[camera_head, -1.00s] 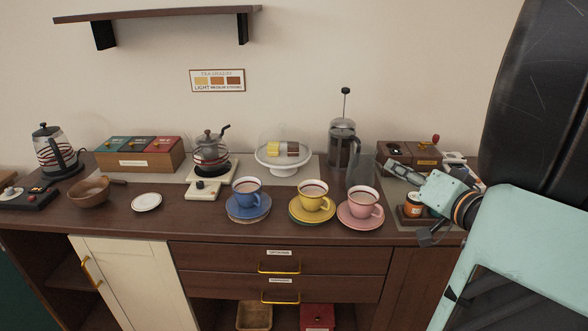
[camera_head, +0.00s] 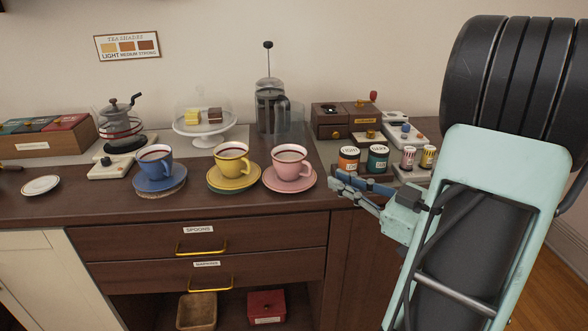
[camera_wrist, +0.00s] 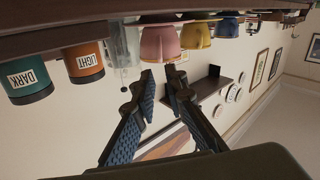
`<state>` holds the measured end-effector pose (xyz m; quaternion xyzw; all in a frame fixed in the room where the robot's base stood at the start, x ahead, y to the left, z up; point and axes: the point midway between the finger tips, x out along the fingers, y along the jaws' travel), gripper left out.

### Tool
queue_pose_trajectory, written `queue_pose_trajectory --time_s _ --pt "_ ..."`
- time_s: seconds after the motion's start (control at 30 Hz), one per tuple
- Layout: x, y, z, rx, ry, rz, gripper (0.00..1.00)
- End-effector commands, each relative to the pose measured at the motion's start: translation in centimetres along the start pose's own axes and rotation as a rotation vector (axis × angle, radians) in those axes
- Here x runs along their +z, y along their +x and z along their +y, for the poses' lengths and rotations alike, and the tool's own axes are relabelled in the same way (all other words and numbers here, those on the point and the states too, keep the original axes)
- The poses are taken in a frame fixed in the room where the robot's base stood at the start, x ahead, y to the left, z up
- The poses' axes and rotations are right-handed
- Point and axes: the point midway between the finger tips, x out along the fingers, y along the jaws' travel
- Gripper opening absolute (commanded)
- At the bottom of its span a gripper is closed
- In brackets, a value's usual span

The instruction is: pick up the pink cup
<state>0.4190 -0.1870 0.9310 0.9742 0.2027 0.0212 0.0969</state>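The pink cup (camera_head: 291,163) stands upright on its pink saucer (camera_head: 281,186) on the dark wooden counter, with a drink inside. It is the rightmost of three cups. My gripper (camera_head: 338,183) is to the right of the pink cup and apart from it, with its fingers pointing left towards it. In the wrist view, which is upside down, the fingers (camera_wrist: 162,78) are spread and empty, with the pink cup (camera_wrist: 159,44) beyond their tips.
A yellow cup (camera_head: 232,160) and a blue cup (camera_head: 155,165) stand left of the pink cup. Behind are a French press (camera_head: 270,108) and a domed cake stand (camera_head: 203,128). Orange (camera_head: 348,160) and green (camera_head: 378,159) jars stand close behind my gripper.

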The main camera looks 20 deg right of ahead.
Motion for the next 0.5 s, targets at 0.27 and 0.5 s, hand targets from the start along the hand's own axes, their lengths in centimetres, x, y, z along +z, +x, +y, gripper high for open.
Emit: queue_pose_trajectory --time_s 0.27,0.5 --pt "0.0 3.5 0.0 0.0 0.001 -0.001 0.12" --pt "-0.1 6.4 -0.1 -0.003 0.001 -0.001 0.12"
